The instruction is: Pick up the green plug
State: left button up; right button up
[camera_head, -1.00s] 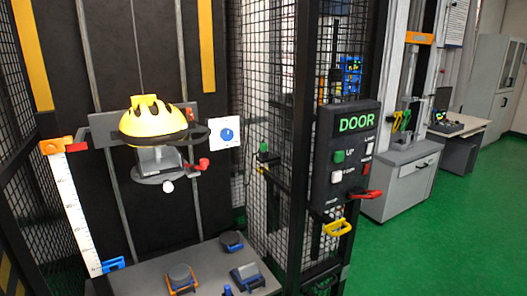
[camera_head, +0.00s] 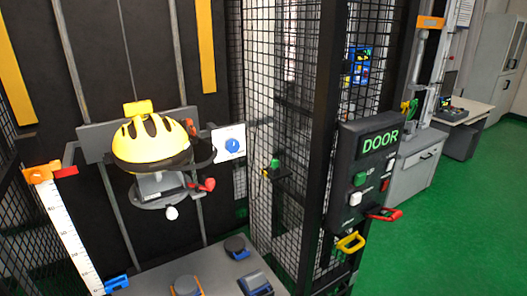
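A small green piece (camera_head: 275,163), which looks like the green plug, sits on top of a small dark holder on the mesh cage post, right of the dial card. A yellow part shows just below it on the left. It is too small to tell how it is seated. Neither of my grippers is in view.
A yellow helmet (camera_head: 150,141) sits on a carriage before a dark backboard. The DOOR panel (camera_head: 370,165) with several buttons and a red handle (camera_head: 385,214) stands on the right. Dark posts and mesh surround the tower. Green floor (camera_head: 440,230) is clear at right.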

aim_at(274, 163)
jog(key=i+j+z, duration=0.3)
jog(key=z, duration=0.2)
jog(key=i+j+z, duration=0.45)
jog(key=j, duration=0.1)
